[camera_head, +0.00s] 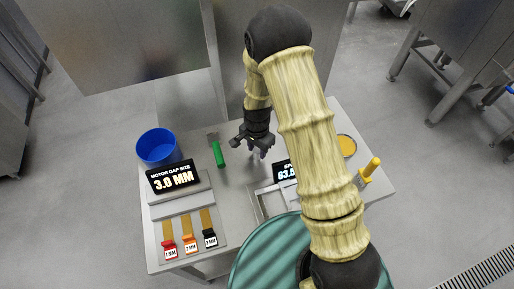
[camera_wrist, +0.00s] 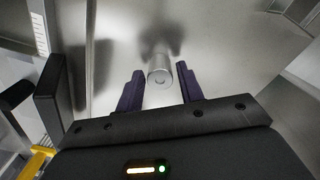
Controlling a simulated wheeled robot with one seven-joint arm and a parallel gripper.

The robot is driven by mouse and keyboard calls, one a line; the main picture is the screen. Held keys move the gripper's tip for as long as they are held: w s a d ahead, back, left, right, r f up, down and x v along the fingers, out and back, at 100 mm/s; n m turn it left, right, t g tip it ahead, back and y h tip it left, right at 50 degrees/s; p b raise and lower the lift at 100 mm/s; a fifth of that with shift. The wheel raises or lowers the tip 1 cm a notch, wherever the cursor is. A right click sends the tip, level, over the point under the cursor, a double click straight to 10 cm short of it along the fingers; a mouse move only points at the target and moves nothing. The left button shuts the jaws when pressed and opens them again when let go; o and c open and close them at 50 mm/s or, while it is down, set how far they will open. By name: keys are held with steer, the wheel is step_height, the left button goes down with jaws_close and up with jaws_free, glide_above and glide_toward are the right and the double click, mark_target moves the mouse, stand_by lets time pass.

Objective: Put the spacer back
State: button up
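Three brass spacers lie side by side on the tray at the table's front left in the head view: the red-handled 1 MM (camera_head: 170,248), the orange-handled 2 MM (camera_head: 189,243) and the black-handled 3 MM (camera_head: 210,238). My gripper (camera_head: 258,152) is over the middle of the table, well behind and right of them. In the wrist view its two dark fingers (camera_wrist: 160,85) are apart, with a silver cylinder (camera_wrist: 160,76) showing between the fingertips. I cannot tell whether they touch it. No spacer shows in the gripper.
A display (camera_head: 173,177) reads "MOTOR GAP SIZE 3.0 MM". A blue bowl (camera_head: 157,146) stands behind it. A green-handled tool (camera_head: 218,154) lies right of the bowl. A second display (camera_head: 284,172) is partly hidden by my arm. A yellow handle (camera_head: 370,168) stands at the right.

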mark_target(257, 150)
steer(key=shift+o, duration=0.7)
steer(key=shift+r, duration=0.1)
steer(key=shift+r, duration=0.15)
step_height(257, 150, up, 12)
steer(key=b, duration=0.2)
stand_by(0.3)
steer(key=s+d+r+n+t, duration=0.1)
steer(key=s+d+r+n, duration=0.2)
steer(key=s+d, duration=0.3)
steer(key=s+d+r+n+t, duration=0.1)
steer(key=s+d+r+n, duration=0.3)
steer(key=s+d+n, duration=0.1)
steer(key=s+d, duration=0.1)
steer(key=d, duration=0.1)
steer(key=shift+s+d+t, duration=0.2)
steer(key=shift+d+t, duration=0.1)
